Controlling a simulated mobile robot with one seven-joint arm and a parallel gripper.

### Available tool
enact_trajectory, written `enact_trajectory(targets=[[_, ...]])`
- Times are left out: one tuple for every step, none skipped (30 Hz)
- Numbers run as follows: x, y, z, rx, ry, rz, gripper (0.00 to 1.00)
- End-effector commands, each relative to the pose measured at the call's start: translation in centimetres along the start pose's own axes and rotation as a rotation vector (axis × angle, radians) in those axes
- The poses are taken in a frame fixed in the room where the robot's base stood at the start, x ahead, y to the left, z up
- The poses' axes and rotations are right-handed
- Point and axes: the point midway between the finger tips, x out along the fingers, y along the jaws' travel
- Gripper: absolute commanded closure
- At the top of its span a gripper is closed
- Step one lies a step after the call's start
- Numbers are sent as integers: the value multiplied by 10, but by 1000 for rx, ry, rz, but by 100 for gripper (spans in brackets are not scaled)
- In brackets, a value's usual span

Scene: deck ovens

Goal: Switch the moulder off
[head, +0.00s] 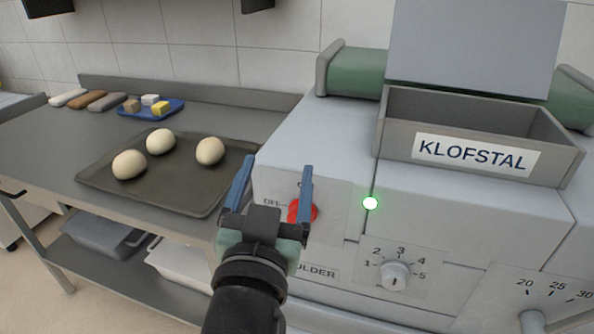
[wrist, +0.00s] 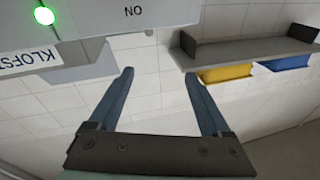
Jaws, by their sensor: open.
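The moulder (head: 470,205) is a light grey machine at the right in the head view. How the switch is turned cannot be told. A green lamp (head: 370,203) glows to its right. My gripper (head: 275,168) is open and empty in front of the panel, its right finger overlapping the switch in the picture. In the wrist view my gripper (wrist: 158,73) is open, with an upside-down "ON" mark (wrist: 133,11) and the lit lamp (wrist: 43,15) above it.
A numbered dial (head: 395,275) sits below the lamp, with another knob (head: 533,321) at lower right. A box labelled "KLOFSTAL" (head: 475,153) is on the machine. A dark tray (head: 190,187) with dough balls lies on the bench at left, near a blue tray (head: 125,112).

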Motion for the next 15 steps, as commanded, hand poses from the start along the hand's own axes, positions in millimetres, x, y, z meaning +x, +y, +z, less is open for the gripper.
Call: enact_trajectory(targets=[[1,-4,-8,-4,-49,13,18],[1,-5,-5,-5,-73,23,18],[-1,-5,0,-7,-106,36,18],[-2,-6,2,-9,-129,45,18],[-4,-6,6,-11,-152,55,18],[-7,-6,10,-15,-184,68,18],[-10,-7,13,-18,-206,78,18],[-13,-6,15,-22,-228,88,18],[-17,-6,19,-28,-256,101,18],[-21,-6,21,-33,-277,112,18],[-24,-6,23,-37,-297,122,18],[-30,-5,26,-45,-325,136,18],[-35,-5,27,-51,-345,145,18],[-40,-5,29,-57,-362,155,18],[-46,-4,31,-65,-387,167,18]])
